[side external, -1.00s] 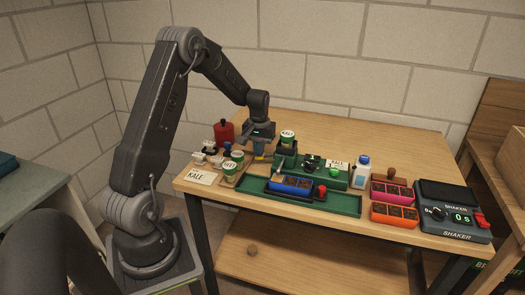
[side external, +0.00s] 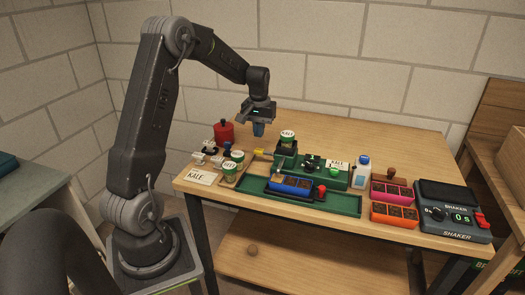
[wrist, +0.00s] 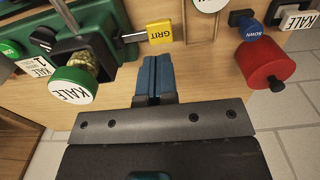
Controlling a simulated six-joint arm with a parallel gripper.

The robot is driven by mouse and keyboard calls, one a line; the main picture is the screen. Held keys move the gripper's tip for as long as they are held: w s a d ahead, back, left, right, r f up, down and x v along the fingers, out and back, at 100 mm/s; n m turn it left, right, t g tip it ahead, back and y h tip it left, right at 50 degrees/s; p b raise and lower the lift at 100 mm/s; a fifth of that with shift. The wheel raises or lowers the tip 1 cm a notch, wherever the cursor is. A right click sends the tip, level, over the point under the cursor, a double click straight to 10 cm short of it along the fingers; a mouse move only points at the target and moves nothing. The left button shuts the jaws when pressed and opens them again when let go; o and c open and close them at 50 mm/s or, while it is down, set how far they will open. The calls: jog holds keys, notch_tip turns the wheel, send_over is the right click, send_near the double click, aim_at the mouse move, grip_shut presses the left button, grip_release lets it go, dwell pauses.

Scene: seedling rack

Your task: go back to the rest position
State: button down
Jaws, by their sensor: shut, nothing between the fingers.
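My gripper (side external: 259,130) is shut and empty, held in the air above the back left part of the wooden table. Its blue fingertips (wrist: 153,78) are pressed together in the wrist view, with bare table around them. The KALE can's lid (wrist: 73,88) also shows at the left of the wrist view.
A red container (side external: 224,132) stands behind several cans and tags at the table's left. A blue tray (side external: 290,184) sits in a green trough (side external: 345,204). A white bottle (side external: 361,171), a pink tray (side external: 392,189), an orange tray (side external: 394,215) and a shaker (side external: 452,208) are at right.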

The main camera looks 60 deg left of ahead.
jog(key=shift+r, duration=0.35)
jog(key=s+d+r+m+t, duration=0.1)
jog(key=s+d+r+m, duration=0.1)
jog(key=d+r, duration=0.45)
jog(key=s+d+r+m+t, duration=0.15)
jog(key=d+r, duration=0.25)
jog(key=d, duration=0.6)
jog(key=s+d+r+m+t, duration=0.1)
jog(key=s+d+m+t, duration=0.2)
jog(key=s+d, duration=1)
jog(key=shift+s+r+m, duration=0.3)
jog(key=shift+s+m, duration=0.6)
jog(key=shift+m, duration=0.35)
